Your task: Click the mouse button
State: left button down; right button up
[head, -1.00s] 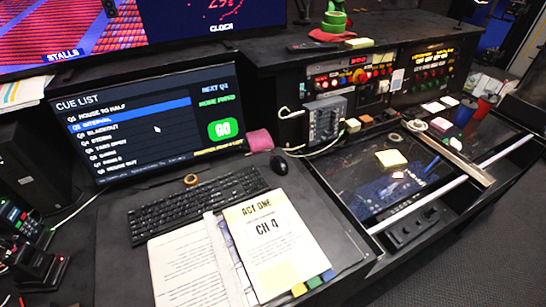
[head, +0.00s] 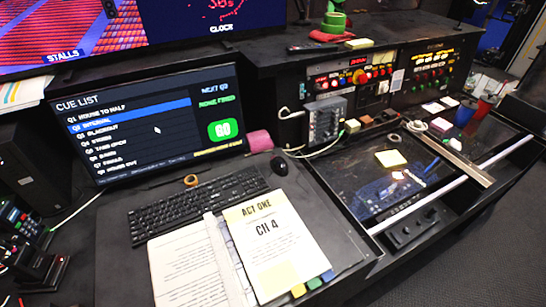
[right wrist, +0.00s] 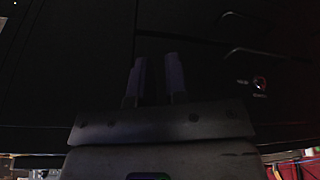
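The black computer mouse (head: 279,166) lies on the dark desk, right of the black keyboard (head: 197,204) and just in front of a pink cloth-like item (head: 260,141). Its separate buttons are too small to make out. The monitor (head: 150,122) behind shows a cue list with the Q2 row highlighted, a white cursor over the list and a green GO box.
An open script binder (head: 268,247) lies in front of the keyboard. A tape roll (head: 190,180) sits behind the keyboard. A grey switch box (head: 326,120) and lit control panels stand right of the mouse. A small red-lit fitting (right wrist: 260,84) shows in the right wrist view.

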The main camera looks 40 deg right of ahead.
grip_shut()
jog(key=shift+a, duration=0.15)
dwell(0.4)
